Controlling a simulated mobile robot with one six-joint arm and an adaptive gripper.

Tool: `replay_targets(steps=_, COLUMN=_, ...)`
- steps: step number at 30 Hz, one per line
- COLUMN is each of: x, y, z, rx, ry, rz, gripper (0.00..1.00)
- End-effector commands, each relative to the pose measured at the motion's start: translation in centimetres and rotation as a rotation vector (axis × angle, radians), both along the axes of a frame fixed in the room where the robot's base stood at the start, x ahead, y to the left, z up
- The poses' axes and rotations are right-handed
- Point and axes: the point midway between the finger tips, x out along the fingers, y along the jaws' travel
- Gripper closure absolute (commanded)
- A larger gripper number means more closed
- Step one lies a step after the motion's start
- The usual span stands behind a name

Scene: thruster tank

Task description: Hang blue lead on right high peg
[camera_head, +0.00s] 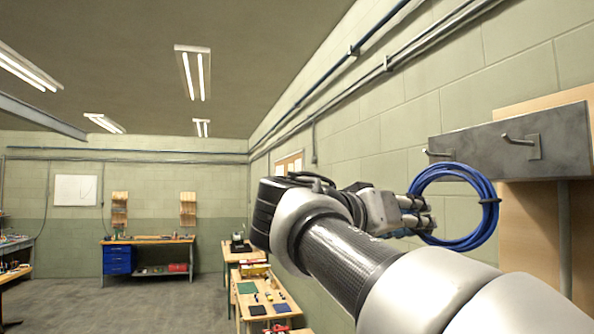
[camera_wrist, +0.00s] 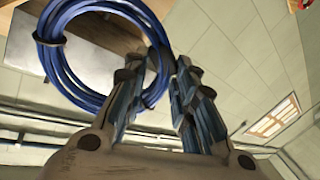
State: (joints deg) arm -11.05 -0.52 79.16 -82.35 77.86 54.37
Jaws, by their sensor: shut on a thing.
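The blue lead (camera_head: 482,222) is a round coil with dark ties, held up near the wall at the right of the head view. It also shows at the upper left of the wrist view (camera_wrist: 50,62). My gripper (camera_head: 424,214) is shut on the coil's left side. In the wrist view the fingers (camera_wrist: 166,62) are close together beside the coil. The right high peg (camera_head: 520,139) sticks out of a grey metal plate and is bare. It lies above and right of the coil. A left peg (camera_head: 437,153) sits just above the coil's top; I cannot tell the depth gap.
The grey plate (camera_head: 562,140) is fixed over a wooden board (camera_head: 530,235) on the block wall. Pipes run along the wall above. Benches with tools (camera_head: 262,297) stand along the wall farther off. The floor (camera_head: 150,305) at left is open.

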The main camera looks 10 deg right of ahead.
Motion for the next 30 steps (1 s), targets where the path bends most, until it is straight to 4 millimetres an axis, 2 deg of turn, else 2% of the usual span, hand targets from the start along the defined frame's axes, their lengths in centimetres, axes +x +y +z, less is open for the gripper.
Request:
replay_targets(steps=1, x=-1.0, y=-0.2, z=2.4, rx=-0.021, ry=-0.014, rz=-0.021, gripper=1.0)
replay_targets(steps=3, x=-2.2, y=-0.4, z=4.6, rx=-0.045, ry=-0.022, rz=-0.049, gripper=1.0)
replay_targets(steps=6, x=-3.5, y=-0.6, z=6.5, rx=-0.069, ry=-0.028, rz=-0.074, gripper=1.0)
replay_targets(steps=9, x=-4.2, y=-0.8, z=7.4, rx=-0.081, ry=-0.03, rz=-0.087, gripper=1.0)
replay_targets(steps=16, x=-4.3, y=-1.5, z=7.6, rx=-0.085, ry=-0.029, rz=-0.093, gripper=1.0)
replay_targets(steps=30, x=-4.1, y=-4.3, z=7.3, rx=-0.084, ry=-0.03, rz=-0.092, gripper=1.0)
